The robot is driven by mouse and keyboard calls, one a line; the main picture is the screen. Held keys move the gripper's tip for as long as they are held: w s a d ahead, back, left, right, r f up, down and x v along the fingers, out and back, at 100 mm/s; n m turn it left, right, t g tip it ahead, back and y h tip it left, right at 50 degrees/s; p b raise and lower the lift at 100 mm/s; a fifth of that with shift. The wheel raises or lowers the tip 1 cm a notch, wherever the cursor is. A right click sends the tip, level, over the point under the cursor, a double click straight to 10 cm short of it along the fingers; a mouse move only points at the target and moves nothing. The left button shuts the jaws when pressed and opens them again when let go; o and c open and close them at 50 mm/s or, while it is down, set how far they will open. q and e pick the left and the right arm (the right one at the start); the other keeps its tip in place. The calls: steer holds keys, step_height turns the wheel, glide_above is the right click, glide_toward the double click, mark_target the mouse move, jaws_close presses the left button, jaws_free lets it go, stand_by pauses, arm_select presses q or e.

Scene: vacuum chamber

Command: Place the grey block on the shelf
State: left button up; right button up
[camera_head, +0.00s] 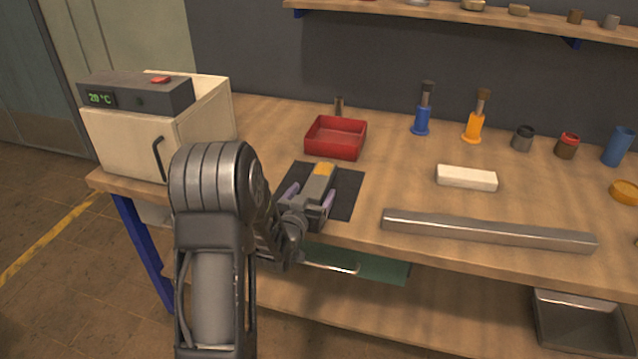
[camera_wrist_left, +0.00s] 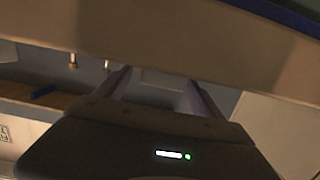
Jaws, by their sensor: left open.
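A grey block-like piece (camera_head: 318,186) with an orange-yellow end lies over the black mat (camera_head: 345,195) on the bench. My left gripper (camera_head: 309,196) is open there, with a purple finger to each side of this piece. I cannot tell whether the fingers touch it. In the left wrist view the two fingers (camera_wrist_left: 157,92) stand apart in front of a pale brown band, and no block is clear between them. The wall shelf (camera_head: 500,14) runs along the top right and carries several small pots. My right gripper does not show.
A red tray (camera_head: 336,138) stands just behind the mat. A cream box with a temperature display (camera_head: 160,125) stands at the left. A long metal bar (camera_head: 488,231) and a white block (camera_head: 466,178) lie to the right. Blue and orange tools (camera_head: 422,115) stand behind.

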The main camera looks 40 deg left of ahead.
mark_target(316, 183)
arm_select(q)
steer(key=x, duration=0.4)
steer(key=shift+w+a+p, duration=0.25)
steer(key=shift+w+p, duration=0.1)
steer(key=shift+p, duration=0.05)
jaws_close()
stand_by(0.9)
